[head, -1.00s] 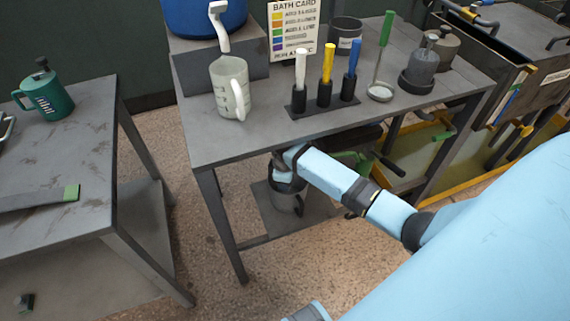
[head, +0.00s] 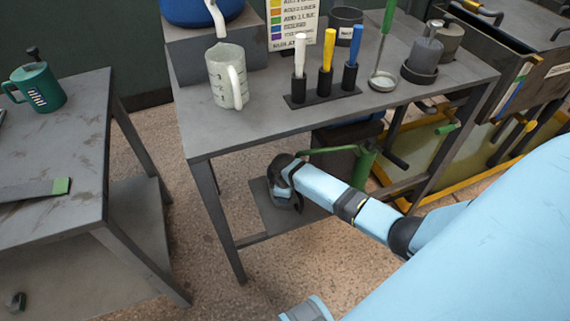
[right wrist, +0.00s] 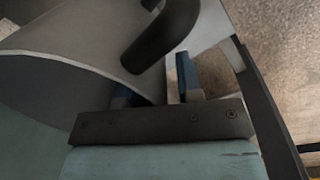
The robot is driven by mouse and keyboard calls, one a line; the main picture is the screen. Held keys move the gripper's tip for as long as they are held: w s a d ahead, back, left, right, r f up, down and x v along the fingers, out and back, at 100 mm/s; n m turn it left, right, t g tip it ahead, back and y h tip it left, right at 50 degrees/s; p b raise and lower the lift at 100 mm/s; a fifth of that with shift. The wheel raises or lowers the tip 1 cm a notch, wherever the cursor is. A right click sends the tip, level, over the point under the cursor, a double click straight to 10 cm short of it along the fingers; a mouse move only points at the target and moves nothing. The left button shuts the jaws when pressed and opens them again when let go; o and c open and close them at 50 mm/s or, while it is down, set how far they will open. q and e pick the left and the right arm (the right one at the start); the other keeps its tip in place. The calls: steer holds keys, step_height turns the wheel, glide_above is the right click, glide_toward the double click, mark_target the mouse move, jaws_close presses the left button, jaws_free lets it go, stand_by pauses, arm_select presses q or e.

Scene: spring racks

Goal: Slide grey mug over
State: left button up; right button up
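The grey mug stands on the low shelf under the middle table, mostly hidden by my right arm in the head view. In the right wrist view the grey mug (right wrist: 60,85) fills the left side, with its pale rim and a dark handle (right wrist: 160,38) close to the fingers. My right gripper (right wrist: 155,90) has its blue-padded fingers apart, with the mug's rim edge near the gap. Whether it touches the mug is unclear. In the head view my right gripper (head: 284,190) reaches under the tabletop. My left gripper is out of view.
The middle table (head: 200,140) carries a measuring jug (head: 228,78), a rack (head: 322,96) of coloured handles and dark pots. A green can-like object (head: 362,165) is beside my arm below. Another table (head: 85,150) is at left, with open floor between.

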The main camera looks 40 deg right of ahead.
jaws_close()
steer(key=shift+s, duration=0.15)
steer(key=s+p, duration=0.1)
steer(key=s+d+p, duration=0.1)
steer(key=s+p, duration=0.1)
steer(key=shift+s+d, duration=0.1)
jaws_free()
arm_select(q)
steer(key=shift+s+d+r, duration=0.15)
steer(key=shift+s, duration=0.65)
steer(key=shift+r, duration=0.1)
